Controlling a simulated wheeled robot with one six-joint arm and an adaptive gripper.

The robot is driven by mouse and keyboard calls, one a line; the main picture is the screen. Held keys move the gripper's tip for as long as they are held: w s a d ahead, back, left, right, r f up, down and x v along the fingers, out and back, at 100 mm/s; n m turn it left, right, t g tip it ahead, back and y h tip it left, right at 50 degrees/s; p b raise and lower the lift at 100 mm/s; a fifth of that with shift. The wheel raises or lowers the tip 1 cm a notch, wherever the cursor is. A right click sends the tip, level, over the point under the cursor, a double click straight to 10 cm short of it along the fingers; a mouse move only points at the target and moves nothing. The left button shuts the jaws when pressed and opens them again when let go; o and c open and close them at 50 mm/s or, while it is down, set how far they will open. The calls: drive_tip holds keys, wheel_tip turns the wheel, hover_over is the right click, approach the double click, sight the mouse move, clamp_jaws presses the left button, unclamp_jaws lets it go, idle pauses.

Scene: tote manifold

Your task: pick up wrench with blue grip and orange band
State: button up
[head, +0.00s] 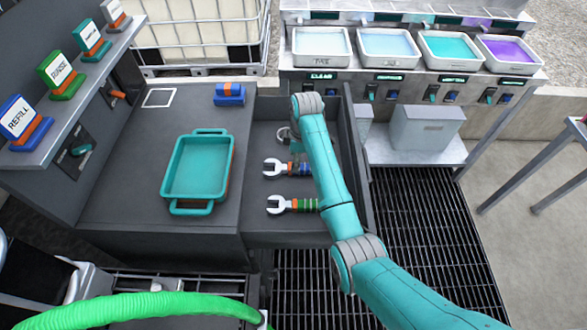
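A wrench with a blue grip and an orange band (285,168) lies in the open dark drawer (262,226), its silver open jaw to the left. The right end of its grip is close to my teal arm and may be partly covered by it. Below it in the picture lies a similar wrench with a green grip and orange band (290,204). Above it, a grey metal piece (284,133) shows beside my arm, mostly hidden.
A teal tray with handles (191,208) sits on the dark counter left of the drawer. A blue block with an orange strip (229,94) lies behind it. A shelf of signs (82,92) stands left. Several coloured basins (390,46) line the back right.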

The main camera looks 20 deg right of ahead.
wheel_tip(320, 180, down, 4)
drive_tip(key=shift+a+f, duration=0.1)
drive_tip(key=shift+a, duration=0.05)
drive_tip(key=shift+c, duration=0.2)
clamp_jaws()
